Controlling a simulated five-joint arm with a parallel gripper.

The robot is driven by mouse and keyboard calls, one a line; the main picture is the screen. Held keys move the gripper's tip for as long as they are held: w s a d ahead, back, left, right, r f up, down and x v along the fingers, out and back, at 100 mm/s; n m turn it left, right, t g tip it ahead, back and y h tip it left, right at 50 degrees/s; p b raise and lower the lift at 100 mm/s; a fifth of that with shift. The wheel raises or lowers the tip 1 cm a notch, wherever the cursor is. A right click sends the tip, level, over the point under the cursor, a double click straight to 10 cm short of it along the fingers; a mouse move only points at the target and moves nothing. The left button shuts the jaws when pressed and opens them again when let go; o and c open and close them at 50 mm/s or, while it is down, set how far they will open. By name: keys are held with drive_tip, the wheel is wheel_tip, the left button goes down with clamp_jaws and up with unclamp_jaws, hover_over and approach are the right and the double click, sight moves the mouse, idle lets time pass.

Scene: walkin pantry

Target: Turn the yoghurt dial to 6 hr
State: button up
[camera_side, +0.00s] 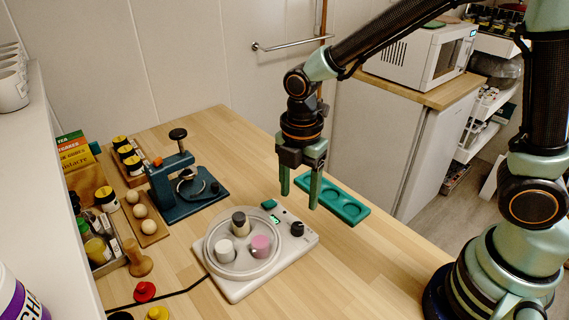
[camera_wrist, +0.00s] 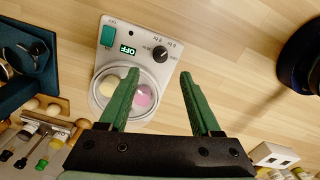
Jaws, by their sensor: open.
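The yoghurt maker (camera_side: 240,288) is a white flat unit on the wooden worktop, with a round clear cover over several small jars. Its black dial (camera_side: 297,229) sits at the right end of the panel, near a small green display (camera_side: 276,219). In the wrist view the display (camera_wrist: 128,50) reads OFF, and the dial (camera_wrist: 160,54) has small printed labels around it, too small to read surely. My gripper (camera_side: 299,199) is open and empty, fingers pointing down, above the panel and apart from the dial. In the wrist view the fingertips (camera_wrist: 160,74) lie either side of the dial's column.
A teal tray with round hollows (camera_side: 335,200) lies behind the yoghurt maker. A black cable (camera_side: 170,297) runs left. The worktop at right front is clear.

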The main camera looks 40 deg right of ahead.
wheel_tip(320, 180, up, 4)
drive_tip(key=shift+f, duration=0.15)
idle(0.3)
drive_tip(key=s+d+r+m+t, duration=0.2)
drive_tip(key=d+r+m, duration=0.2)
drive_tip(key=m, duration=0.6)
drive_tip(key=s+d+r+m+t, duration=0.3)
drive_tip(key=d+r+m, duration=0.2)
drive_tip(key=d+m, duration=0.3)
drive_tip(key=m, duration=0.3)
drive_tip(key=shift+s+d+r+t, duration=0.15)
drive_tip(key=shift+s+r+t, duration=0.1)
drive_tip(key=shift+t, duration=0.05)
